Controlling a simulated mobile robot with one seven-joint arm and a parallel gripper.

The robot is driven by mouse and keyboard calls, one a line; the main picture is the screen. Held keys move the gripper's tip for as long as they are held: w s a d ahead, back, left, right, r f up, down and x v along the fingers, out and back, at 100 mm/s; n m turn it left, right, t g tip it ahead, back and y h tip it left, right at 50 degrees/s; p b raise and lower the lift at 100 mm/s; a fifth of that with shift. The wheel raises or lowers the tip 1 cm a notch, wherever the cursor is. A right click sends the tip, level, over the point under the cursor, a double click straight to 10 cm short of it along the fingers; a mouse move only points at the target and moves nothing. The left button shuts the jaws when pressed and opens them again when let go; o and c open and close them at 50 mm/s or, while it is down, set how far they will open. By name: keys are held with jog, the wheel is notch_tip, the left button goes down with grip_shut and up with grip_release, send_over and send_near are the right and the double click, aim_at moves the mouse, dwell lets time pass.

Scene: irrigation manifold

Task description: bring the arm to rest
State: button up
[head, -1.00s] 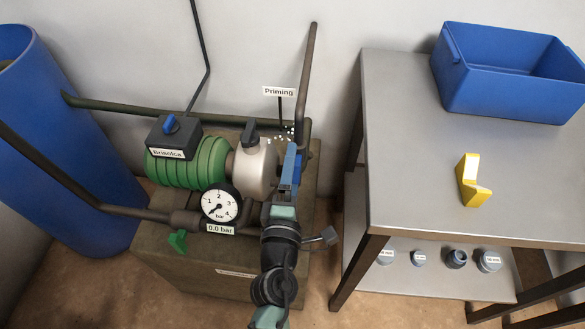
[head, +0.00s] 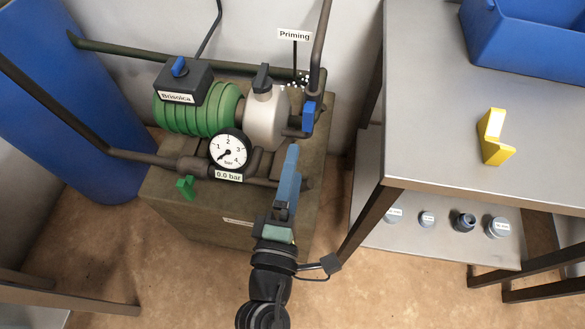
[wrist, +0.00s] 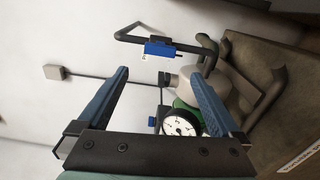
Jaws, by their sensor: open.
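My gripper (head: 289,180) is in front of the pump plinth in the head view, below and right of the pressure gauge (head: 229,149). In the wrist view its two blue fingers (wrist: 162,95) stand wide apart with nothing between them. The green pump (head: 197,107) with its grey head (head: 267,117) sits on the plinth. The gauge needle is near the low end, and the label below it reads 0.0 bar. A blue valve handle (head: 308,113) is on the pipe at the right, apart from my gripper; it also shows in the wrist view (wrist: 159,49).
A steel table (head: 430,130) stands at the right with a blue bin (head: 530,40) and a yellow angled piece (head: 494,138). Several grey caps lie on its lower shelf (head: 445,240). A blue barrel (head: 75,110) stands at the left. A green lever (head: 186,187) hangs at the plinth's front.

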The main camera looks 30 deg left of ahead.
jog(key=shift+s, duration=0.3)
dwell(0.4)
jog(key=w+d+r+m+t+h, duration=0.2)
jog(key=w+d+r+m, duration=0.3)
jog(key=r, duration=0.6)
jog(key=w+d+r+m+t+h, duration=0.1)
jog(key=d+r+m+t+h, duration=0.15)
jog(key=r+m, duration=0.65)
jog(key=w+d+r+m+t+h, duration=0.2)
jog(key=w+d+r+m, duration=0.15)
jog(key=r, duration=1.05)
jog(key=s+d+r+m+t+y, duration=0.15)
jog(key=s+r, duration=0.25)
jog(key=r, duration=0.5)
jog(key=s+r+m+t, duration=0.2)
jog(key=s+r+m, duration=0.15)
jog(key=r, duration=0.45)
notch_tip(320, 180, up, 28)
jog(key=p, duration=2.7)
jog(key=shift+f+p, duration=0.15)
jog(key=shift+p, duration=0.25)
